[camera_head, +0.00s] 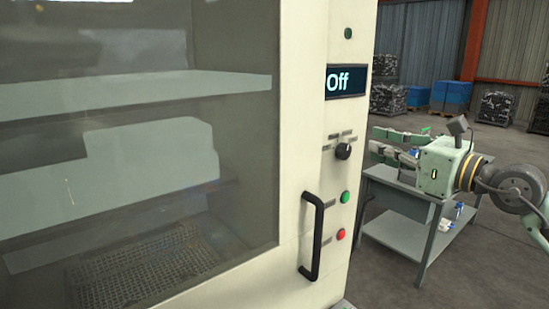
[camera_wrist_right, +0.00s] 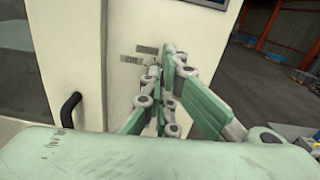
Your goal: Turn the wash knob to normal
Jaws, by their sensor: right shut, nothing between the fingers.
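The wash knob (camera_head: 343,151) is a small black dial on the cream front panel (camera_head: 309,130) of the machine, with several small grey labels around its left and top. The display (camera_head: 346,81) above it reads "Off". My right gripper (camera_head: 373,139) is shut and empty, a little to the right of the knob in the head view, pointing toward the panel. In the right wrist view, its green fingers (camera_wrist_right: 168,62) lie in front of the panel and hide the knob; an "Off" label (camera_wrist_right: 130,60) shows beside them. My left gripper is in neither view.
Below the knob are a green button (camera_head: 345,197), a red button (camera_head: 341,234) and a black door handle (camera_head: 313,236). A grey table (camera_head: 398,232) stands behind my right arm. Blue crates (camera_head: 451,96) stand farther back, with open floor between.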

